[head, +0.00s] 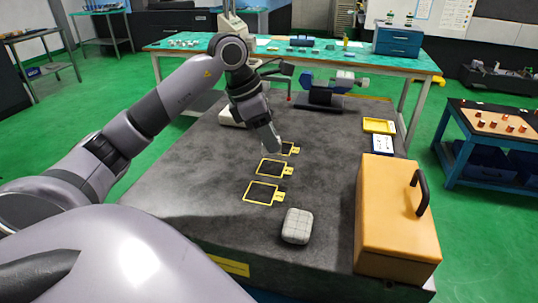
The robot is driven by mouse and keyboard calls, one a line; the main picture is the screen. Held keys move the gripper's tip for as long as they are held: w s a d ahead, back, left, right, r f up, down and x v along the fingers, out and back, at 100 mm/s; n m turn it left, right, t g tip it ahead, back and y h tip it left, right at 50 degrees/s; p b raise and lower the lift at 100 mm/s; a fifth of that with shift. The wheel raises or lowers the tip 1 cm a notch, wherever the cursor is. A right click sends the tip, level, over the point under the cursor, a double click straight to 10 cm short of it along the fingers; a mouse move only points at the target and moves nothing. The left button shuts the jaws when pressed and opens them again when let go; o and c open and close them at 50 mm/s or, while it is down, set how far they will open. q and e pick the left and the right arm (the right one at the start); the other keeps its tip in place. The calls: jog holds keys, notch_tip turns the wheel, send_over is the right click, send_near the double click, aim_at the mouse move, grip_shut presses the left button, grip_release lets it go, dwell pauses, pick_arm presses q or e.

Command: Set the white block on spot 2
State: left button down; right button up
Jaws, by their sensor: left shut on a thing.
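My left gripper (270,140) reaches down over the far end of the dark table (330,150), beside the farthest yellow-outlined spot (288,148). It is shut on a small pale thing, mostly hidden by the fingers, so I cannot tell its shape or whether it touches the table. Two more yellow-outlined spots, a middle one (270,168) and a near one (262,192), lie empty in a row towards me. Their tag numbers are too small to read. A pale grey-white rounded block (297,226) with grid lines lies near the front edge. My right gripper is not in view.
A tall orange case (394,225) with a black handle stands at the table's right front. Beyond it lie a white card (383,143) and a yellow tray (379,126). The table's middle right is clear.

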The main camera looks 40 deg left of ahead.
aim_at(269, 168)
pick_arm(q)
jog(key=shift+f, duration=2.35)
jog(key=shift+f, duration=0.1)
jog(key=c, duration=0.7)
grip_release()
jog(key=shift+c, duration=0.2)
jog(key=v, duration=1.2)
jog(key=shift+s, duration=0.1)
